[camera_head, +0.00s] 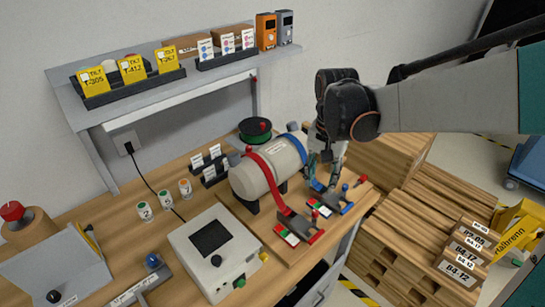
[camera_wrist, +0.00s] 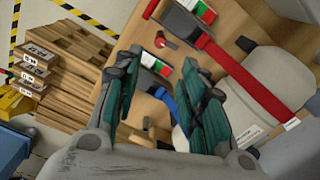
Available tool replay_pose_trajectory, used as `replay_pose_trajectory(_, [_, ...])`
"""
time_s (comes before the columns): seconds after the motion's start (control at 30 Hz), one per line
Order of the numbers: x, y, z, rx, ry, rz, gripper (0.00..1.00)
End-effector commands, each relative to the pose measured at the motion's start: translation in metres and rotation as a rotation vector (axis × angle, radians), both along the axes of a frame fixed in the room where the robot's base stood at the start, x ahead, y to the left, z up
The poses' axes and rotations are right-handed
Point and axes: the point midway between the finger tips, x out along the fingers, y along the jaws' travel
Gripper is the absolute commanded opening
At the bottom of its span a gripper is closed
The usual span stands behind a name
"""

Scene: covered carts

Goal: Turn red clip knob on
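A red strap (camera_head: 267,180) runs over a pale cylinder (camera_head: 262,172) down to a grey clip with a red-edged end (camera_head: 316,237) and a green, white and red label (camera_head: 288,237). The red strap (camera_wrist: 240,75) and label (camera_wrist: 203,10) also show in the wrist view. A small red knob (camera_wrist: 165,42) lies between the two labels there. A blue strap (camera_wrist: 182,112) leads to the neighbouring clip, whose label (camera_wrist: 155,65) is near my gripper. My gripper (camera_head: 325,184) is above the blue-strap side. In the wrist view, its fingers (camera_wrist: 160,88) are apart, with nothing held between them.
A control box (camera_head: 213,250) with a dark screen stands left of the clips. A small red-topped peg (camera_head: 361,181) stands near the board's right edge. Wooden pallets with boxes (camera_head: 462,250) stand at the right. A shelf (camera_head: 165,95) hangs behind the bench.

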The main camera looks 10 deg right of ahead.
Motion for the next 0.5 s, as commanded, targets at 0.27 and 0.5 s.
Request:
replay_pose_trajectory(0.27, [0.001,0.0,-0.055,0.0,-0.001,0.002,0.38])
replay_pose_trajectory(0.5, [0.001,0.0,-0.099,0.0,-0.001,0.002,0.38])
